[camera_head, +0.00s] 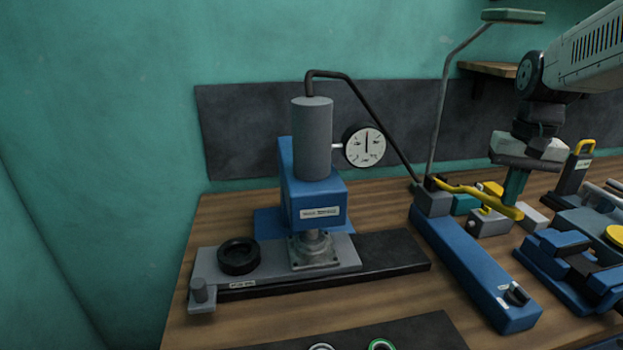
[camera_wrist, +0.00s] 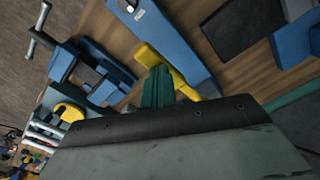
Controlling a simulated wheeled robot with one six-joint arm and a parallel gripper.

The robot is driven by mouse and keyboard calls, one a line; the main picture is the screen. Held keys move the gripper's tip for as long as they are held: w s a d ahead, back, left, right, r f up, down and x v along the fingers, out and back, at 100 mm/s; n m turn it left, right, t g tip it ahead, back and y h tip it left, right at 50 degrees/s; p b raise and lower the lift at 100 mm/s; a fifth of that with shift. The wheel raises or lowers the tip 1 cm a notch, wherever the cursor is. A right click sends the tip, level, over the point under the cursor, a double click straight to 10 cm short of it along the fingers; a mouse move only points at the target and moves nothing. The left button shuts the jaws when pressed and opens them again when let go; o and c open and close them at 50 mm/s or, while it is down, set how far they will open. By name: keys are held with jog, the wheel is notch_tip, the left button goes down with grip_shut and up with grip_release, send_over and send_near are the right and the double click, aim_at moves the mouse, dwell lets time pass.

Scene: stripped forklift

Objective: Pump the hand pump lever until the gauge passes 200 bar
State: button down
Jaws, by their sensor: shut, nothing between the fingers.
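The hand pump (camera_head: 475,265) is a long blue body on the bench, with a black knob (camera_head: 515,294) at its near end. Its yellow lever (camera_head: 472,191) runs from the grey block at the far end toward the right, low and nearly level. My gripper (camera_head: 514,200) points down with its green fingers shut and empty, at the lever's right end; I cannot tell whether they touch. In the wrist view the fingers (camera_wrist: 157,88) overlap the lever (camera_wrist: 149,56), beside the pump (camera_wrist: 172,35). The round white gauge (camera_head: 365,147) has its needle pointing about straight up; its numbers are too small to read.
A blue press (camera_head: 316,195) with a grey cylinder (camera_head: 312,135) stands left of the pump, joined to it by a dark hose (camera_head: 385,128). A black ring (camera_head: 238,256) lies on its base. Blue fixtures (camera_head: 565,262) crowd the right. A lamp arm (camera_head: 440,100) rises behind.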

notch_tip(320, 180, down, 6)
notch_tip(320, 180, up, 13)
dwell(1.1)
jog(key=shift+r, duration=0.1)
jog(key=s+a+f+n, duration=0.1)
jog(key=s+a+f, duration=0.2)
jog(key=s, duration=0.5)
jog(key=s+a+f+n+t, duration=0.1)
jog(key=s+a+f, duration=0.2)
jog(key=s, duration=0.4)
jog(key=s+a+f+n, duration=0.1)
jog(key=s+a+f, duration=0.2)
jog(key=s, duration=0.5)
jog(key=shift+s+a+f+n, duration=0.3)
jog(key=shift+s+a+n, duration=0.1)
jog(key=shift+a, duration=0.25)
